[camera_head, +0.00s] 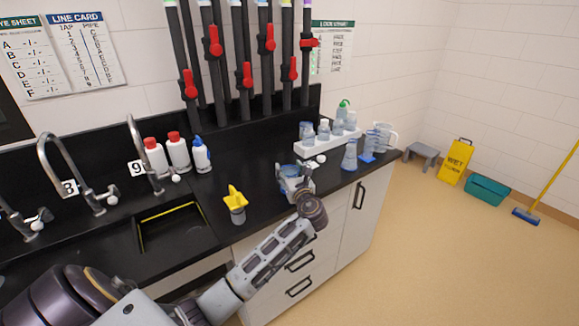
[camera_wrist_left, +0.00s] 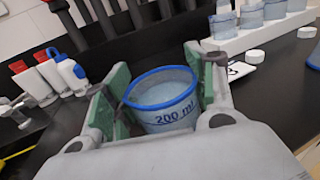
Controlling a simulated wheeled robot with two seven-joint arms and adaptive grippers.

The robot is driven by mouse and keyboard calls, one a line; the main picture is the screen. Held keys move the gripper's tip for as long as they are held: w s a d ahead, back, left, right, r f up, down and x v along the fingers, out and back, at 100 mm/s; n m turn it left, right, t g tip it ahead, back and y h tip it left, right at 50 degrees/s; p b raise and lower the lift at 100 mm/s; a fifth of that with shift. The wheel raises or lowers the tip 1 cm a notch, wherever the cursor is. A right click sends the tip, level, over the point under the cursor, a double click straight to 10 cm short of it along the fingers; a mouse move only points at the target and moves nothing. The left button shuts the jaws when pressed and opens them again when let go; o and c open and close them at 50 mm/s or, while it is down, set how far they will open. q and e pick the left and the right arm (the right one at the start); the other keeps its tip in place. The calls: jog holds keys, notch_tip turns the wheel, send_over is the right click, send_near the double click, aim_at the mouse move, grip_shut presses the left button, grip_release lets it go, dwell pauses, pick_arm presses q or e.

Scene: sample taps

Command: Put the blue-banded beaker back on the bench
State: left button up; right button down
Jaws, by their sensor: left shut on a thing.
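The blue-banded beaker (camera_wrist_left: 163,101) shows in the left wrist view with a blue rim and a "200 ml" mark. My left gripper (camera_wrist_left: 160,92) is shut on it, with green-padded fingers on both sides. In the head view the left gripper (camera_head: 296,178) and the beaker (camera_head: 287,171) are over the black bench (camera_head: 262,172), right of the sink. The gripper hides most of the beaker there. I cannot tell whether its base touches the bench. My right gripper is not in view.
A yellow-topped container (camera_head: 236,205) stands left of the gripper by the sink (camera_head: 178,226). A white rack (camera_head: 330,143) of bottles stands behind. A conical flask (camera_head: 350,155) and a jug (camera_head: 385,137) stand to the right. White bottles (camera_head: 178,152) stand at the back left.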

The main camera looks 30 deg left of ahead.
pick_arm(q)
jog(key=shift+f, duration=0.55)
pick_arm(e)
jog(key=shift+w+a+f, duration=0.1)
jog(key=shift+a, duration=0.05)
pick_arm(q)
jog(key=shift+f, duration=0.1)
jog(key=o, duration=1.3)
jog(key=shift+c, duration=0.2)
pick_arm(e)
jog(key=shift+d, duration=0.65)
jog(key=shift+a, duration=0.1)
